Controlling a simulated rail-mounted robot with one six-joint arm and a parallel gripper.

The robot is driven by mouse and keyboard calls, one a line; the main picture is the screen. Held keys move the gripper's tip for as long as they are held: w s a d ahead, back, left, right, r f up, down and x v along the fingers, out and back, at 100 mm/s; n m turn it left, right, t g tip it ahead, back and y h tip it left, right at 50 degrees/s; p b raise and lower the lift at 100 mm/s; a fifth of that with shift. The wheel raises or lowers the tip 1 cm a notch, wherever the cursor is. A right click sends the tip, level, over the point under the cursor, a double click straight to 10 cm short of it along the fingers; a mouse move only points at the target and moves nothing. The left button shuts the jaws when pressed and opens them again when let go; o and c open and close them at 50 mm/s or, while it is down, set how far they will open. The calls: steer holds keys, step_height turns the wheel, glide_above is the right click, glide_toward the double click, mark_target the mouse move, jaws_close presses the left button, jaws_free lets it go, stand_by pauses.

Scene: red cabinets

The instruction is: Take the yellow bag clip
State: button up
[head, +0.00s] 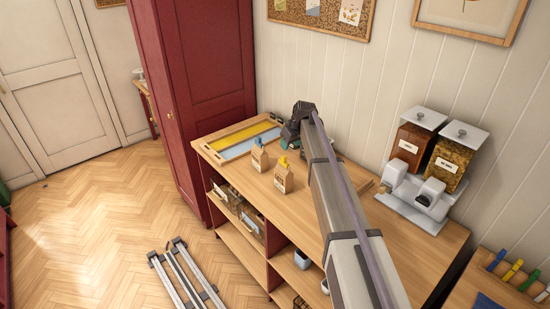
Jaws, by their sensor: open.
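A yellow clip (284,161) sits on top of a small brown paper bag (283,179), which stands upright on the wooden counter. A second brown bag (260,160) stands just left of it with a bluish clip (258,143) on top. Another yellow clip-like piece (513,270) lies in a row of coloured ones at the lower right. My gripper (289,134) is open, above and behind the bags, near the tray's right end. Its fingers are small and partly hidden, and nothing shows between them.
A wooden tray (212,151) with yellow and blue panels lies at the counter's left end. A dispenser (412,142) with two filled jars stands right of my arm. A tall red cabinet (195,80) rises behind the left end. Bare counter (310,220) lies in front of the bags.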

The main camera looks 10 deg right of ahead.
mark_target(284, 156)
steer(key=b+x, duration=0.5)
steer(key=x, duration=0.2)
steer(key=shift+w+d+b, duration=0.1)
steer(key=shift+b, duration=0.25)
steer(key=shift+w+r, duration=0.1)
steer(key=b+x, duration=0.4)
steer(key=x, duration=0.1)
steer(key=shift+b, duration=0.35)
steer(key=shift+s+r, duration=0.1)
steer(key=shift+s, duration=0.15)
jaws_close()
